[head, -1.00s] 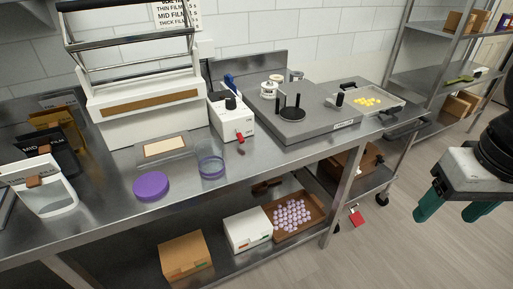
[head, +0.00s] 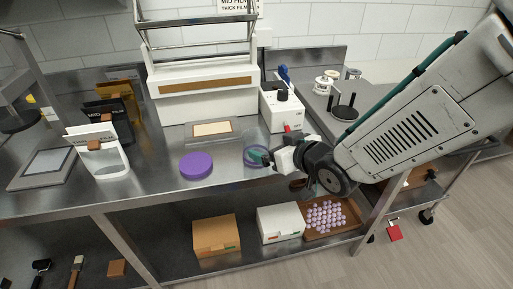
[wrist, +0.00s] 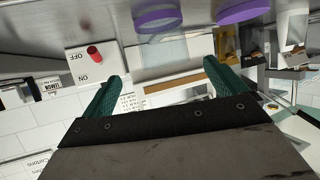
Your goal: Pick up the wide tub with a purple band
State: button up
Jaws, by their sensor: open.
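The wide clear tub with a purple band (head: 250,163) stands on the steel bench, left of my gripper in the head view and partly hidden by it. In the wrist view the tub (wrist: 157,20) is at the top edge, cut off, lined up between the fingers and beyond their tips. My gripper (head: 264,156) is at the tub's right side in the head view. Its two green fingers (wrist: 162,72) are spread with nothing between them in the wrist view. I cannot tell whether a finger touches the tub.
A flat purple disc (head: 196,166) lies left of the tub. A framed plate (head: 212,131) lies behind. A white switch box (head: 282,108) with a red knob stands behind my gripper. A white pouch holder (head: 105,158) stands at left. Boxes and a tray of purple candies sit below.

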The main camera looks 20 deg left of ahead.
aim_at(249, 139)
jog(key=x, duration=0.8)
jog(key=shift+s+a, duration=0.15)
jog(key=shift+a, duration=0.3)
jog(key=c, duration=1.1)
